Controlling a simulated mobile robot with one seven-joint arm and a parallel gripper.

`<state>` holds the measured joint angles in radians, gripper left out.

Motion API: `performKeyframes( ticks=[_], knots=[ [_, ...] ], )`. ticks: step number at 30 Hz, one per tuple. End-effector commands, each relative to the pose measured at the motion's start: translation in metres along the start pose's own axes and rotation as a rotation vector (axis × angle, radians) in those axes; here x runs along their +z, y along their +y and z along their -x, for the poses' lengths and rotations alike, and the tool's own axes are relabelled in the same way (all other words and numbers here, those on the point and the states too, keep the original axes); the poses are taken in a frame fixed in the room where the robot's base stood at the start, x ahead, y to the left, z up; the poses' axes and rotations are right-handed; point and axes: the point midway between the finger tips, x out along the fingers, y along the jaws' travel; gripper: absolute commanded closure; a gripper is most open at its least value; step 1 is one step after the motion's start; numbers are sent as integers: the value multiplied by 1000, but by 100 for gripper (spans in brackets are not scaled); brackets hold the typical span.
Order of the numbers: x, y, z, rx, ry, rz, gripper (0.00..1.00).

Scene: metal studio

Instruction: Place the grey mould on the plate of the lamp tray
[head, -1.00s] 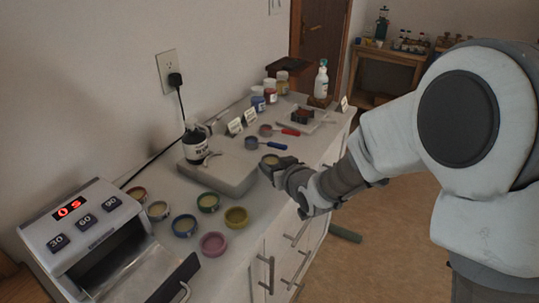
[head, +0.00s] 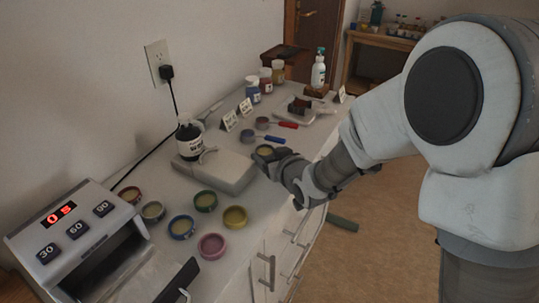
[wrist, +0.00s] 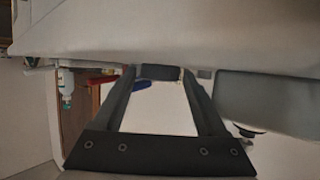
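My gripper (head: 267,153) is at the right front corner of the pale block on the counter. It appears shut on a small round mould (head: 265,149) with a dark grey rim and a yellowish fill, held above the counter. In the wrist view a dark grey piece (wrist: 159,72) spans the gap between the fingertips, seen edge-on. The lamp tray (head: 135,277) is pulled out of the lamp box (head: 72,235) at the lower left, with a dark front and handle. The box display reads 0s. Part of its plate is cut off by the picture edge.
Several coloured moulds, including blue (head: 181,227), yellow (head: 235,217) and pink (head: 211,246), stand between my gripper and the lamp box. A dark bottle (head: 189,140) stands on the pale block (head: 230,174).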

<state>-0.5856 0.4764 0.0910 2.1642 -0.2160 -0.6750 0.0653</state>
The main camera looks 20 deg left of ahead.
Motion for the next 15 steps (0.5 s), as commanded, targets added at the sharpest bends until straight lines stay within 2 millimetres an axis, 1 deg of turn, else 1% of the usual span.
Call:
performKeyframes(
  ticks=[6,10,14,15],
  knots=[
    [-1,0,0,0,0,0,25],
    [-5,0,3,0,0,0,25],
    [-5,1,25,1,1,0,25],
    [-5,1,33,2,2,0,25]
  ],
)
